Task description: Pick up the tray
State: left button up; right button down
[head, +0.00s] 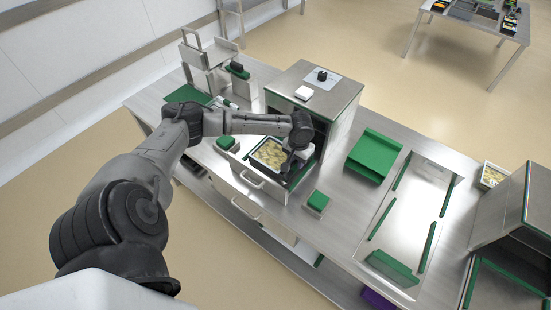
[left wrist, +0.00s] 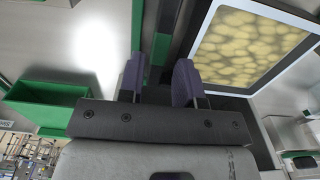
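The tray (head: 251,156) is white-rimmed, holds pale yellow pieces, and sits in the pulled-out drawer of the steel sealer. It also shows at the upper right of the left wrist view (left wrist: 226,89). My left gripper (head: 289,166) is over the drawer at the tray's right side and partly covers that side in the head view. In the left wrist view its two purple fingers (left wrist: 158,82) are apart with nothing seen between them. The right finger is close to the tray's edge; I cannot tell whether they touch. My right gripper is not in view.
The sealer body (head: 318,93) stands just behind the drawer. Green-topped blocks (head: 317,202) flank the drawer at the bench's front edge. A green bin (head: 374,155) stands to the right. Another filled tray (head: 484,180) is at the far right beside a second machine (head: 512,205).

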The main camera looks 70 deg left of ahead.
aim_at(296, 167)
pick_arm(q)
notch_tip(296, 167, down, 4)
jog(key=shift+s+d+f+b, duration=0.1)
jog(key=shift+b, duration=0.3)
jog(key=shift+c, duration=0.4)
grip_shut()
